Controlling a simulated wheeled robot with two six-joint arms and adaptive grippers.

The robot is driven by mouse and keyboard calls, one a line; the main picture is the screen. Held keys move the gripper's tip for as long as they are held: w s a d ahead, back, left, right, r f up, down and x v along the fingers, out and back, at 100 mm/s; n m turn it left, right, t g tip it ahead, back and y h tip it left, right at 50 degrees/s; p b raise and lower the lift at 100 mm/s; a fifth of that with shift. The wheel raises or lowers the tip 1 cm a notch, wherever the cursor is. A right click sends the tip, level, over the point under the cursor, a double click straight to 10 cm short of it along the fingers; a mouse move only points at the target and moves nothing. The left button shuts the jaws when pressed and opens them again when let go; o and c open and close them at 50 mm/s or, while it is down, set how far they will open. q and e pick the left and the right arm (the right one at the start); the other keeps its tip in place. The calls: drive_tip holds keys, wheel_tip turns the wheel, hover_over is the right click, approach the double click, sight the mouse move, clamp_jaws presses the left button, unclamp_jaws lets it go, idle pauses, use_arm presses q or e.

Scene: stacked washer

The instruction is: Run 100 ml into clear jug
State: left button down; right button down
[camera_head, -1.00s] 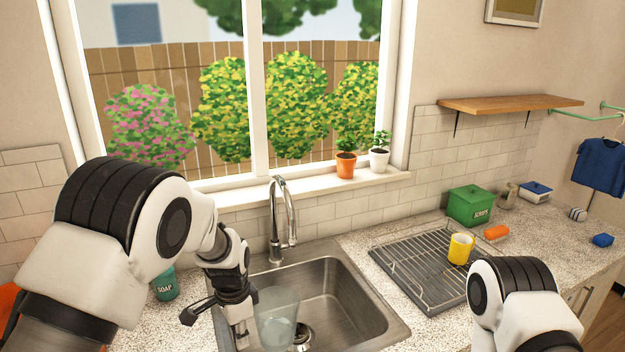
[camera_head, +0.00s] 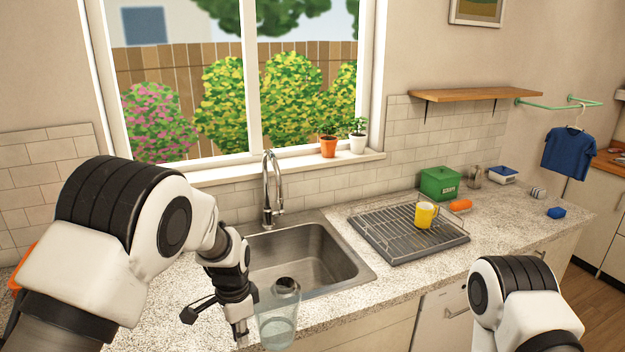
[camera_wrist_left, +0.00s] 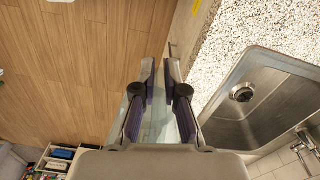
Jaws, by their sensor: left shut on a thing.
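My left gripper (camera_head: 250,328) is shut on a clear jug (camera_head: 278,330), which it holds upright at the front of the sink. In the left wrist view the gripper (camera_wrist_left: 160,68) has the see-through jug (camera_wrist_left: 160,118) between its fingers, over the wooden floor beside the counter edge. The jug's lower part looks paler, perhaps water, but I cannot read a level or any marks. The chrome tap (camera_head: 267,185) stands behind the sink (camera_head: 335,250), apart from the jug. No stream shows at its spout. My right gripper is out of view; only its arm shows.
A drying rack (camera_head: 380,240) with a yellow mug (camera_head: 426,215) stands right of the sink. Potted plants (camera_head: 328,147) line the windowsill.

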use_arm(q)
drive_tip(key=shift+f, duration=0.4)
drive_tip(key=s+a+f+n+b, duration=0.2)
drive_tip(key=s+f+n+b, duration=0.2)
drive_tip(key=f+n, duration=0.1)
drive_tip(key=s+a+f+n+b, duration=0.2)
drive_tip(key=s+f+n+b, duration=0.2)
drive_tip(key=f, duration=0.4)
drive_tip(key=shift+a+n+b, duration=0.35)
drive_tip(key=shift+n+b, duration=0.1)
drive_tip(key=shift+n, duration=0.65)
idle(0.7)
